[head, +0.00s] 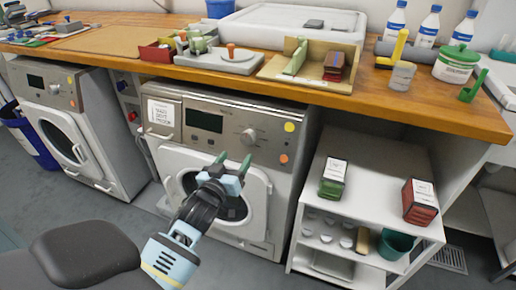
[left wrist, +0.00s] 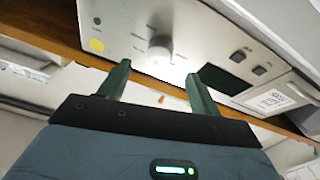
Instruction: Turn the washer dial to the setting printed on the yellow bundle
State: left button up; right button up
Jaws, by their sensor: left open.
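The middle front-loading machine (head: 170,140) has a round silver dial (head: 249,136) on its control panel, right of a dark display (head: 204,120). The dial also shows in the left wrist view (left wrist: 160,48); its setting is too small to read. My left gripper (head: 234,160) is open and empty, low in front of the dial and apart from it. In the left wrist view its two green fingers (left wrist: 158,70) are spread below the dial. I cannot make out a yellow bundle; a green bundle (head: 333,180) and a red bundle (head: 420,202) with white labels stand on the shelf unit. My right gripper is not in view.
A second machine (head: 63,140) stands at left. The wooden counter (head: 440,105) above holds trays, bottles (head: 430,27) and a green-lidded tub (head: 456,66). Yellow (head: 290,127) and orange (head: 284,159) dots mark the panel's right side. The round door projects below the panel.

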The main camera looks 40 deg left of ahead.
aim_at(246, 142)
pick_arm(q)
jog(key=shift+b+x, duration=0.5)
jog(key=shift+x, duration=3.35)
jog(key=c, duration=1)
